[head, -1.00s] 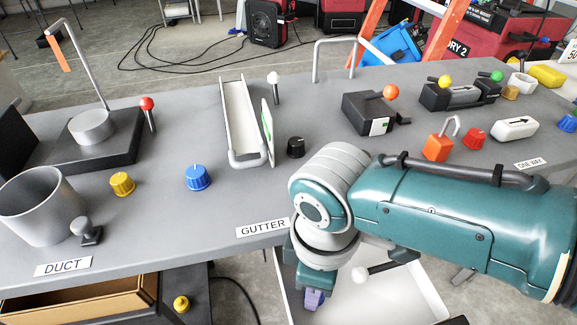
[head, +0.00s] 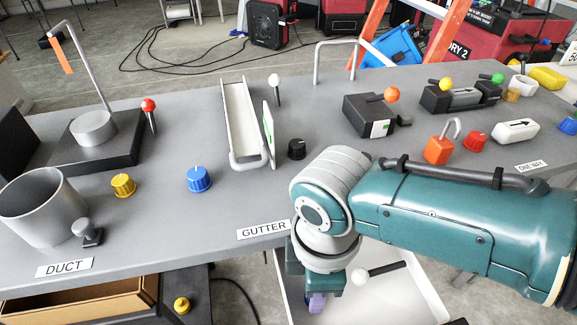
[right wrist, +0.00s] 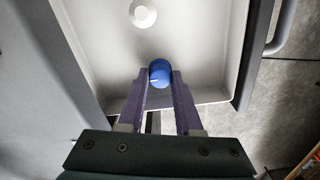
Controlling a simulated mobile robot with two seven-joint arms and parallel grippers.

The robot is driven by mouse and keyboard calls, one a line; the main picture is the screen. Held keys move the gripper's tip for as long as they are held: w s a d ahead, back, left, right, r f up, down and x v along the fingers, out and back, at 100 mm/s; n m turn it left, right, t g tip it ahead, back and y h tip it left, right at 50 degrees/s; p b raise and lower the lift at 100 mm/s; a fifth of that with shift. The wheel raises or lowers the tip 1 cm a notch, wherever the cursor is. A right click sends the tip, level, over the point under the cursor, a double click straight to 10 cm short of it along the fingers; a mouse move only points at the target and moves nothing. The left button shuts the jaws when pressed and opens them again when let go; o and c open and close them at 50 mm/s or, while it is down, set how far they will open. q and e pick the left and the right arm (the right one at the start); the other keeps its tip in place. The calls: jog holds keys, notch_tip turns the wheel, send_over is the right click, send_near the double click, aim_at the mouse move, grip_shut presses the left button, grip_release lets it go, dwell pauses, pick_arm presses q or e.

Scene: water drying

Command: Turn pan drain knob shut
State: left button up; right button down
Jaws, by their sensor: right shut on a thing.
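The pan (head: 415,300) is a white tray below the table's front edge, partly hidden by my right arm. In the right wrist view the pan (right wrist: 105,60) fills the upper middle. A small blue knob (right wrist: 160,70) with a pale pointer mark is near the pan's near wall. My right gripper (right wrist: 160,77) is shut on this knob, with one purple finger on each side of it. In the head view my right gripper (head: 317,301) points down beyond the table edge, and the knob is hidden. My left gripper is not in view.
A white ball handle (head: 360,276) stands close to my right wrist. The grey table (head: 150,225) carries a cup (head: 43,208), a blue knob (head: 199,180), a black knob (head: 297,149) and a gutter (head: 243,125). An open brown box (head: 80,300) is below left.

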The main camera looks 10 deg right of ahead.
jog(key=c, duration=0.6)
grip_release()
jog(key=shift+r, duration=0.1)
notch_tip(320, 180, up, 8)
jog(key=p, duration=0.4)
jog(key=shift+r, duration=0.9)
jog(key=shift+s+p, duration=0.1)
jog(key=shift+p, duration=0.2)
